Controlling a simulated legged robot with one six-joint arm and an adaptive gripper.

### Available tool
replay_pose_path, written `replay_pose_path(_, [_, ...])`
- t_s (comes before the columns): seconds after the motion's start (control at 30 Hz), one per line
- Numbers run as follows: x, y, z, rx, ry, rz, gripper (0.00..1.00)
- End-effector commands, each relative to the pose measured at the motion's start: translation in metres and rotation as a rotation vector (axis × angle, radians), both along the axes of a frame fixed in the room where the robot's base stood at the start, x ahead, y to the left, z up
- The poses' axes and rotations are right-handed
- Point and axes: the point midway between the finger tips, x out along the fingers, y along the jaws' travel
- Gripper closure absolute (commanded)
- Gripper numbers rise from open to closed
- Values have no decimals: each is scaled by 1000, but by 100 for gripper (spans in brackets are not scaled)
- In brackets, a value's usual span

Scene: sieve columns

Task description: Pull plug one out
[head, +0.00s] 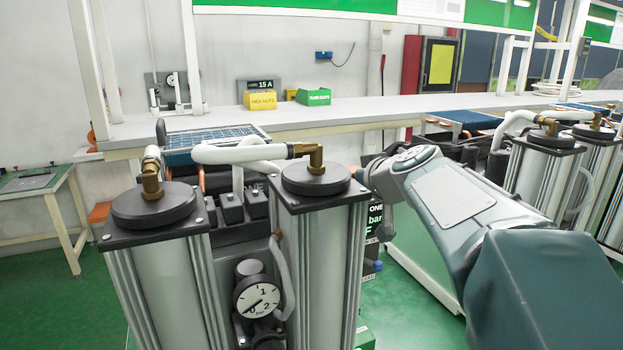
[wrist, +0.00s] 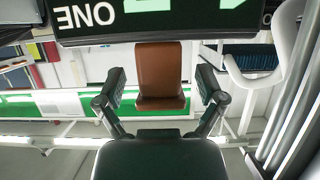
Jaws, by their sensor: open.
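A brown block (wrist: 160,62), which I take to be plug one, stands out by a black panel marked ONE (wrist: 150,18) in the wrist view, where the lettering is upside down. My gripper (wrist: 161,85) is open, with one finger on each side of the brown block. A gap shows between the block and each finger. In the head view the ONE panel (head: 377,213) is partly visible behind the right column of the near pair. My fingers and the brown block are mostly hidden there by that column and my arm.
The near right column (head: 318,270) stands just left of my arm, with a white hose (head: 240,153) on top and a pressure gauge (head: 257,298) between the columns. A workbench (head: 340,113) runs behind. More columns (head: 545,180) stand at the right.

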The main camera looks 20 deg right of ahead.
Motion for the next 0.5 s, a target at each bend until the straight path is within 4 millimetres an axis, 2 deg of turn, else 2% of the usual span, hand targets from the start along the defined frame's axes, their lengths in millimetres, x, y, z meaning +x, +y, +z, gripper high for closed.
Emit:
replay_pose_path(0.33, [5, 0, -2, 0, 0, 1, 11])
replay_pose_path(0.37, [5, 0, -2, 0, 0, 1, 20])
replay_pose_path(0.4, [5, 0, -2, 0, 0, 1, 38])
replay_pose_path(0.47, [5, 0, -2, 0, 0, 1, 65])
replay_pose_path(0.5, [5, 0, -2, 0, 0, 1, 83])
